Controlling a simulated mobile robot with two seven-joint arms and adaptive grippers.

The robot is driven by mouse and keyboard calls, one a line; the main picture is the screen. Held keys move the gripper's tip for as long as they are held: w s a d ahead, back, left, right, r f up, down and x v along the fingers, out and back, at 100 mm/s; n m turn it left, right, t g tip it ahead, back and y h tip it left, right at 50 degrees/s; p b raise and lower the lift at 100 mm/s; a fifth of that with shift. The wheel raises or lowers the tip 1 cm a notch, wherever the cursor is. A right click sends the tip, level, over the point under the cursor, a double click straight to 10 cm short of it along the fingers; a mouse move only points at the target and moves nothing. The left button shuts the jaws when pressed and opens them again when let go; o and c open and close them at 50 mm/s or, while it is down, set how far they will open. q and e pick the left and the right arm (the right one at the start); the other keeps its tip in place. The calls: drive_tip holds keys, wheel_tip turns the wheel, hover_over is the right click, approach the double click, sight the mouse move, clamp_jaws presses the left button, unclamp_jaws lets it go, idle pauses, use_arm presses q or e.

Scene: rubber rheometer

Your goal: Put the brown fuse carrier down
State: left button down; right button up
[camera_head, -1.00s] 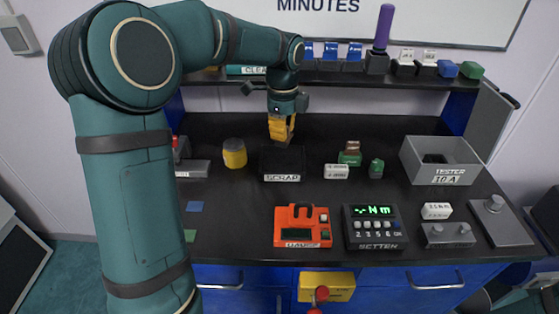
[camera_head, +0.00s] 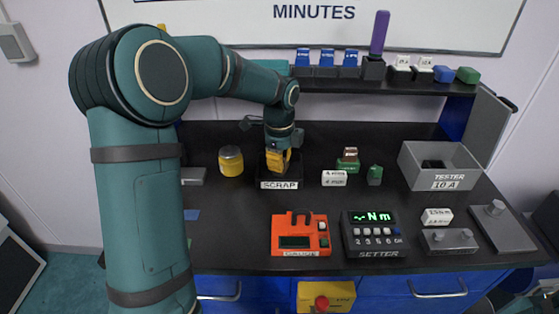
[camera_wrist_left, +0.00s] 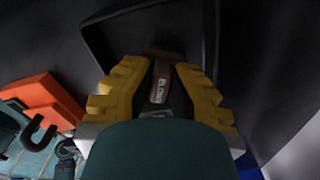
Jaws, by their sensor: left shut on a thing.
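My left gripper (camera_head: 278,168) is low at the black scrap bin (camera_head: 262,181), its yellow fingers partly behind the bin's front wall. In the left wrist view the gripper (camera_wrist_left: 162,72) is shut on a brown fuse carrier (camera_wrist_left: 162,82) with a pale label that seems to read "BLOWN". The dark rim of the scrap bin (camera_wrist_left: 132,12) surrounds the fingertips there. I cannot tell whether the carrier touches the bin floor. In the head view the carrier is hidden by the fingers and bin. My right gripper is not in view.
A yellow jar (camera_head: 231,162) stands left of the bin. White, green and brown blocks (camera_head: 348,160) stand to its right. A shelf (camera_head: 330,77) runs behind.

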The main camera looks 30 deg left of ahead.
use_arm(q)
drive_tip(key=c, duration=1.1)
unclamp_jaws()
drive_tip(key=shift+c, duration=0.2)
wheel_tip(320, 180, up, 12)
drive_tip(key=p, duration=0.2)
drive_tip(key=shift+r+p, duration=0.15)
drive_tip(key=shift+p, duration=0.15)
